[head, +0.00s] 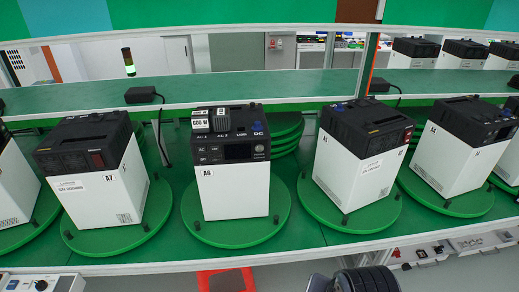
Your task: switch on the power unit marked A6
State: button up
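The power unit marked A6 (236,190) stands upright on a round green turntable plate (236,234), left of the middle in the head view. It has a white lower body and a black top part. Its dark control face (231,151), with a small display and several buttons, is turned toward me. Labels for AC, USB and DC and a "600 W" tag show on its upper edge. The display looks dark; I cannot make out any lit sign.
Similar units stand on their own green plates, one marked A7 (122,200) at left and others at right (357,170). A green shelf (260,88) with a black adapter (143,95) runs behind. A red object (226,281) lies below the line's front edge.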

grip_shut()
dwell(0.8)
